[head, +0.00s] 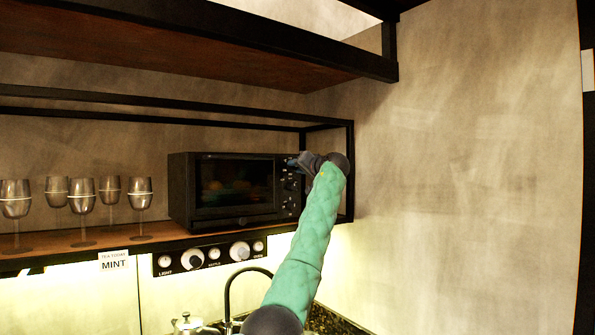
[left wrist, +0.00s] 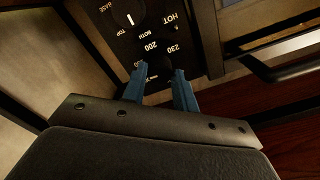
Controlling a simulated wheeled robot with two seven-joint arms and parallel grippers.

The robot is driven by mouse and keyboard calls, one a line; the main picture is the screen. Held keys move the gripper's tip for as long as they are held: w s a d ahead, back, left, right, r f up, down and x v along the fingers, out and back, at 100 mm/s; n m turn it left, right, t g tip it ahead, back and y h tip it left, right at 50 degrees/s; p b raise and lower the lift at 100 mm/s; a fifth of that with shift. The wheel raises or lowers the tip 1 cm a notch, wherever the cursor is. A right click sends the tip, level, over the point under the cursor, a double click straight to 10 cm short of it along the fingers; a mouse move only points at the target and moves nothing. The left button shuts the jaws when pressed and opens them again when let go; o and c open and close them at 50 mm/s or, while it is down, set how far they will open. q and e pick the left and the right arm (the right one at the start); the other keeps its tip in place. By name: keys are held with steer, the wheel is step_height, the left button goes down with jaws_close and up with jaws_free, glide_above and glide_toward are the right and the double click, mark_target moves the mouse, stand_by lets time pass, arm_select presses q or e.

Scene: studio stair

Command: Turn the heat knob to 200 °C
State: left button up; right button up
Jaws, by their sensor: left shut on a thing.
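The black oven (head: 236,190) stands on the shelf, with its control panel on its right side. My left gripper (head: 291,162) is at the upper part of that panel. In the left wrist view, its two blue fingers (left wrist: 159,76) are shut on the dark heat knob (left wrist: 159,68), beside the printed 200 and 230 marks. The fingers partly hide the knob, and I cannot tell where its pointer stands. Another knob (left wrist: 127,14), with a white pointer line, sits among the labels BASE, TOP and BOTH. My right gripper is not in view.
Several glasses (head: 82,198) stand left of the oven on the wooden shelf (head: 60,241). Below is a strip with light knobs (head: 192,259) and a black tap (head: 230,290). A black frame post (head: 350,170) stands right of the oven. The wall further right is bare.

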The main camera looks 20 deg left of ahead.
arm_select(q)
steer(key=shift+m+b, duration=0.9)
steer(key=shift+m, duration=7.7)
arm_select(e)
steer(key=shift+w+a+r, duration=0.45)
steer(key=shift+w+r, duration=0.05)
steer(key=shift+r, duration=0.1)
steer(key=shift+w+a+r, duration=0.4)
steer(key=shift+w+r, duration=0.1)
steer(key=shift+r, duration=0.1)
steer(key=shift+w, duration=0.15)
